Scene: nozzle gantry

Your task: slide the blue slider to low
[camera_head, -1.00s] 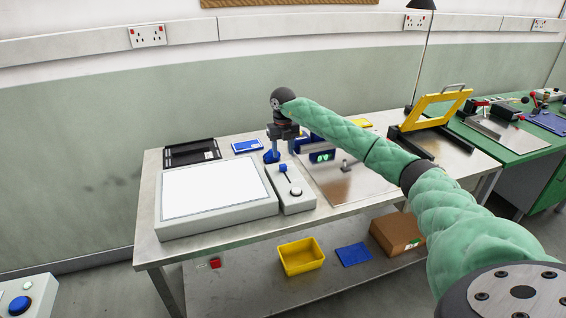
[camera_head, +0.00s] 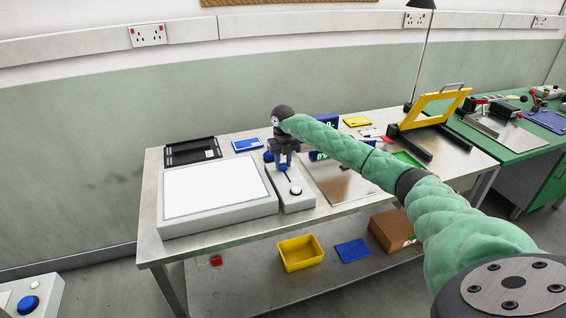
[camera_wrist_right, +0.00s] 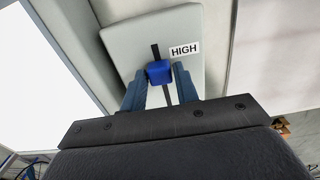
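The blue slider (camera_wrist_right: 159,72) is a small block on a dark slot in the grey control box (camera_wrist_right: 125,42). A HIGH label (camera_wrist_right: 184,50) sits beside the slot, close to the slider. The low end of the slot is hidden by my gripper in the wrist view. My right gripper (camera_wrist_right: 158,77) is open, with one blue finger on each side of the slider and narrow gaps between. In the head view my right gripper (camera_head: 283,162) is down over the far part of the control box (camera_head: 291,203). My left gripper is not in view.
A large white panel in a grey frame (camera_head: 216,218) stands left of the control box. A metal plate (camera_head: 340,188) lies to its right. A black tray (camera_head: 192,152) and a blue card (camera_head: 247,145) lie behind. A yellow bin (camera_head: 301,265) is on the lower shelf.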

